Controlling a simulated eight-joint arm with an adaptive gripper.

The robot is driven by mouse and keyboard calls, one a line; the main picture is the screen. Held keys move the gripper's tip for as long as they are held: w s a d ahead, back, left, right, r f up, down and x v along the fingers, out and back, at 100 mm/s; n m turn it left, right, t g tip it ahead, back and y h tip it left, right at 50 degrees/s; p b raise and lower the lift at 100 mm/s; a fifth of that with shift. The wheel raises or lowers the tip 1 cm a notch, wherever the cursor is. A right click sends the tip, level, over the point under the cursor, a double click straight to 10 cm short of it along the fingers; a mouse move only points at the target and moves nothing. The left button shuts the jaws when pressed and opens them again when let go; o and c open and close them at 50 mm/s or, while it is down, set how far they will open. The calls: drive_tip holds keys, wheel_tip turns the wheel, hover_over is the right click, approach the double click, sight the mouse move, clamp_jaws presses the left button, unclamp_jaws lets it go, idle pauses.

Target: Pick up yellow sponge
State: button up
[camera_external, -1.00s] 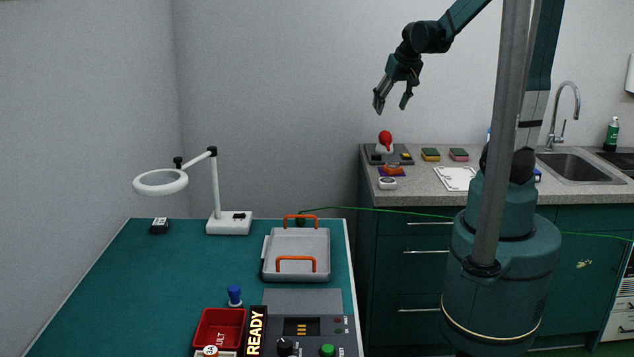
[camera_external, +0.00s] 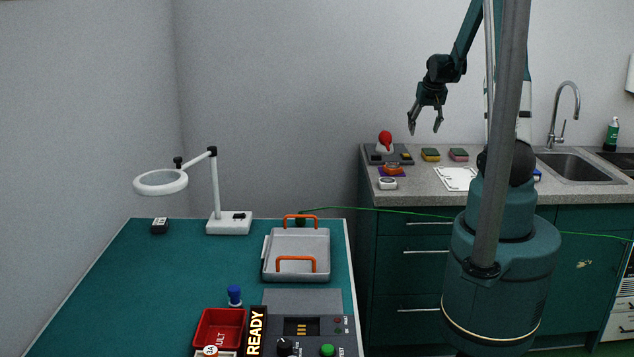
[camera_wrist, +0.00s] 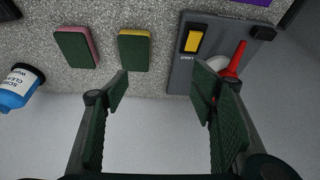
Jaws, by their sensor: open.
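The yellow sponge (camera_external: 430,155) lies on the grey speckled counter, green side up with a yellow edge. It also shows in the wrist view (camera_wrist: 134,51), at top centre-left, just beyond my left fingertip. My gripper (camera_external: 425,126) is open and empty in the air above the counter, fingers pointing down. In the wrist view my gripper (camera_wrist: 162,90) has its fingers spread wide, with nothing between them. The sponge is apart from both fingers.
A pink-and-green sponge (camera_wrist: 77,47) lies left of the yellow one. A grey device (camera_wrist: 182,72) with a yellow switch and red part stands right of it. A white board (camera_external: 455,179) lies nearer the counter's front.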

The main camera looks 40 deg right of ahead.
approach(431, 150)
drive_tip(key=shift+w+a+f+m, duration=0.25)
drive_tip(key=shift+f+m, duration=0.1)
drive_tip(key=shift+m, duration=0.05)
drive_tip(key=shift+x, duration=1.3)
drive_tip(key=shift+f, duration=0.1)
drive_tip(key=shift+x, duration=2.55)
drive_tip(key=shift+s, duration=0.1)
drive_tip(key=shift+f+b, duration=0.25)
drive_tip(key=shift+b, duration=0.3)
drive_tip(key=shift+c, duration=0.3)
drive_tip(key=c, duration=0.7)
